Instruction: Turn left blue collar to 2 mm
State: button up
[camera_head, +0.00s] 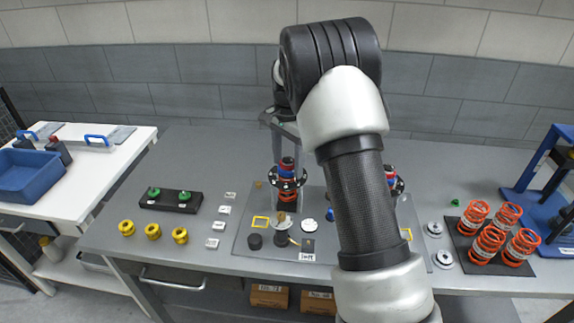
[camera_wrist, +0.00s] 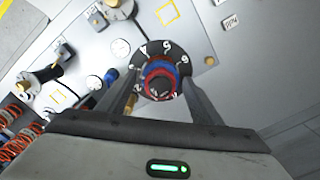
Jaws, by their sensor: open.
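The left strut stands upright on the grey fixture plate (camera_head: 250,236). Its blue collar (camera_head: 287,161) sits near the top, with red parts and a black numbered dial (camera_head: 287,178) around it. In the wrist view the blue collar (camera_wrist: 160,68) shows end-on, with a red ring and the white-numbered dial (camera_wrist: 148,50). My gripper (camera_wrist: 160,82) is open, with one finger on each side of the collar; I cannot tell whether either touches it. In the head view my gripper is above the strut, partly hidden by my arm. A second strut (camera_head: 392,182) is partly hidden behind my arm.
Orange springs (camera_head: 488,240) stand on a dark mat at right, near a blue press frame (camera_head: 545,185). A blue bin (camera_head: 28,175) is on the white side bench.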

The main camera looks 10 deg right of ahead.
jog(key=m+p, duration=0.1)
jog(key=m, duration=0.4)
jog(key=shift+r+m+p, duration=0.15)
jog(key=shift+m+p, duration=0.25)
jog(key=shift+m, duration=0.7)
jog(key=m+p, duration=0.1)
jog(key=m, duration=0.1)
jog(key=shift+m+p, duration=0.3)
jog(key=shift+p, duration=0.1)
jog(key=shift+m, duration=0.9)
jog(key=c, duration=1)
jog(key=n, duration=0.9)
jog(key=shift+b, duration=0.3)
jog(key=o, duration=1)
